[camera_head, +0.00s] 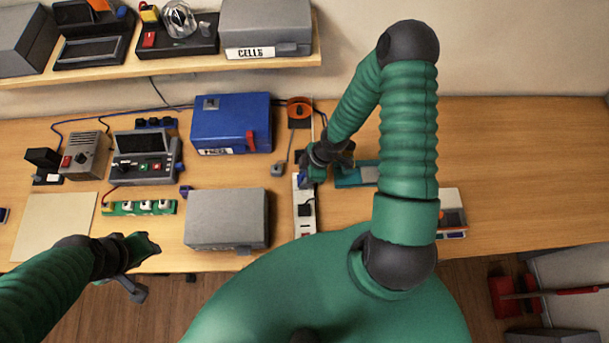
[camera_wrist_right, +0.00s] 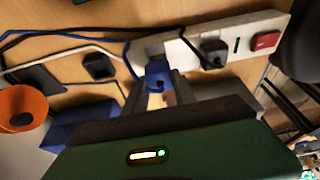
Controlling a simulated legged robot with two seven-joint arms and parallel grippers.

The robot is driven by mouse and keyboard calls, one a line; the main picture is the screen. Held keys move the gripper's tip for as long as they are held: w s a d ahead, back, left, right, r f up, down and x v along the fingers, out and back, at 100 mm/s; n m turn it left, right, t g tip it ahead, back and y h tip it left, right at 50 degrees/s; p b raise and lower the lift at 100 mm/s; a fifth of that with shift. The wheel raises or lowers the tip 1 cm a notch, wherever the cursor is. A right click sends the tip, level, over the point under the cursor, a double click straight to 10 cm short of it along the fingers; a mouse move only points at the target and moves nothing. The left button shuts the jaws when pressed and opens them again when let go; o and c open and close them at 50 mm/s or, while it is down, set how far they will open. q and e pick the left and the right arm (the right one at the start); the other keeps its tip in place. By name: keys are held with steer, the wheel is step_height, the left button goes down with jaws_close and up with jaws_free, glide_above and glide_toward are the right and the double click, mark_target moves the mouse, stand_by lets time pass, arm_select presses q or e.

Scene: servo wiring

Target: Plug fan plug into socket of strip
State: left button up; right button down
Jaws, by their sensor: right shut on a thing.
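The white power strip (camera_head: 299,228) lies on the table right of the grey box, and also crosses the top of the right wrist view (camera_wrist_right: 215,34). It carries a black plug (camera_head: 305,210), an open slot and a red switch (camera_wrist_right: 266,40). My right gripper (camera_head: 312,172) is shut on a blue plug (camera_wrist_right: 157,74) at the strip's far end. The plug is against or just over the strip; I cannot tell whether it is seated. A blue cable runs near it. My left gripper (camera_head: 142,268) is open and empty at the table's front edge.
A loose grey plug (camera_head: 279,168) lies left of the strip, below an orange round device (camera_head: 300,107). The blue box (camera_head: 231,123) and grey box (camera_head: 226,218) stand left. A teal item (camera_head: 352,175) sits close right of the strip. The table's far right is clear.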

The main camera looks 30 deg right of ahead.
steer(key=shift+f+b, duration=0.9)
steer(key=shift+f, duration=0.3)
steer(key=c, duration=0.9)
jaws_free()
steer(key=shift+c, duration=0.2)
steer(key=p+v, duration=0.3)
steer(key=v, duration=1.3)
steer(key=shift+d+r, duration=0.2)
steer(key=shift+r, duration=0.2)
steer(key=shift+w, duration=0.1)
steer(key=shift+f, duration=0.1)
